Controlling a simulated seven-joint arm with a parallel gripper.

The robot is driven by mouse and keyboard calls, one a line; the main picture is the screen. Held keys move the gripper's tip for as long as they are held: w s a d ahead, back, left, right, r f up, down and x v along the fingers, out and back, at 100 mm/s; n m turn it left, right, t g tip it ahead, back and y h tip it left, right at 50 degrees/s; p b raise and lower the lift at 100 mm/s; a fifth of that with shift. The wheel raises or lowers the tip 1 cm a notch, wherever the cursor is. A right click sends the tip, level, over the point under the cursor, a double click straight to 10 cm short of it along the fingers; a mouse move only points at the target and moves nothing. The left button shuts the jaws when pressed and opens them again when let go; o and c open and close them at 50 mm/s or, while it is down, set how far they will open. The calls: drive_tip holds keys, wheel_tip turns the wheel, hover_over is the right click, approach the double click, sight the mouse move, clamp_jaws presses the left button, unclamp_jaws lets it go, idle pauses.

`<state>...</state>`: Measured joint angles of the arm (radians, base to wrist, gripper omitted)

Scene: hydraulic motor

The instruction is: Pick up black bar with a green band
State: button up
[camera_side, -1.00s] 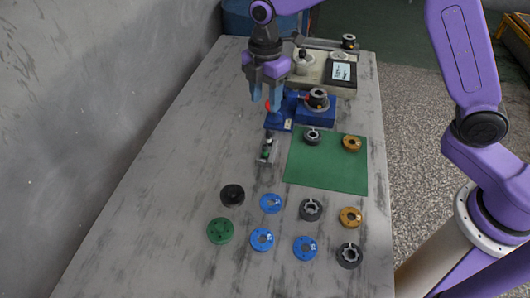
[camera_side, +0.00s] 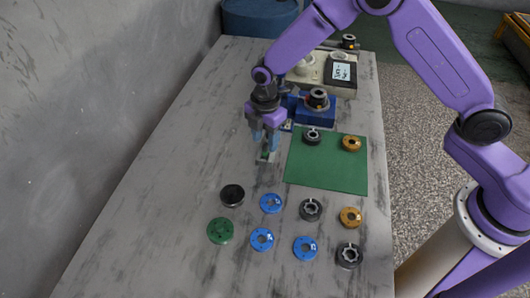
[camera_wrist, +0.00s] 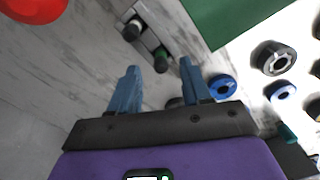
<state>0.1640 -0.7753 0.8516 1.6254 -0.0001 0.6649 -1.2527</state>
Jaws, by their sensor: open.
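The black bar with a green band (camera_wrist: 161,58) stands in a small grey holder (camera_wrist: 149,40) in the wrist view. A second dark bar (camera_wrist: 133,29) stands beside it in the same holder. My gripper (camera_side: 265,147) is open and empty, pointing down at the holder in the side view. Its fingers hide most of the holder and bars there. In the wrist view the two blue fingertips of my gripper (camera_wrist: 159,67) lie left and right of the green-banded bar. I cannot tell whether they are level with it or above it.
A green mat (camera_side: 327,170) lies to the right, with a grey ring and an orange ring on it. Several blue, green, black and orange discs lie in front. A blue fixture (camera_side: 316,108) stands behind. A red round part (camera_wrist: 32,8) shows in the wrist view.

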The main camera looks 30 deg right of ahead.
sight(265, 145)
wheel_tip(265, 145, down, 4)
drive_tip(key=shift+s+a+f, duration=0.1)
drive_tip(key=shift+c, duration=0.3)
clamp_jaws()
